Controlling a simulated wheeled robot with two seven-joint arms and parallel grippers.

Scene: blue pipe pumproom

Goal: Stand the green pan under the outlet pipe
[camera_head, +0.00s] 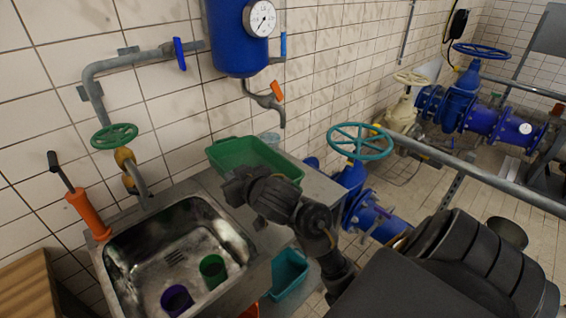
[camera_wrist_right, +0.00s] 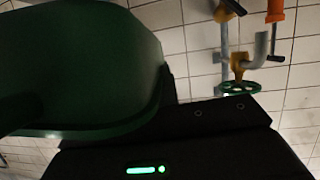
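The green pan (camera_head: 232,151) is a shallow rectangular tray, open side up, at the far end of the steel counter in the head view. The outlet pipe (camera_head: 270,101), with an orange lever, hangs from the blue tank above the pan. My right gripper (camera_head: 239,187) is at the pan's near side and appears shut on its rim; its fingertips are hidden. In the right wrist view, the pan (camera_wrist_right: 80,62) fills the left side, close against the gripper. I cannot tell whether the pan touches the counter. My left gripper is not in view.
A steel sink (camera_head: 150,262) holds a green cup (camera_head: 212,270) and a purple cup (camera_head: 177,300). A translucent container (camera_head: 270,139) stands behind the pan. A teal handwheel (camera_head: 359,141) is right of the counter. A teal bin (camera_head: 289,273) sits below it.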

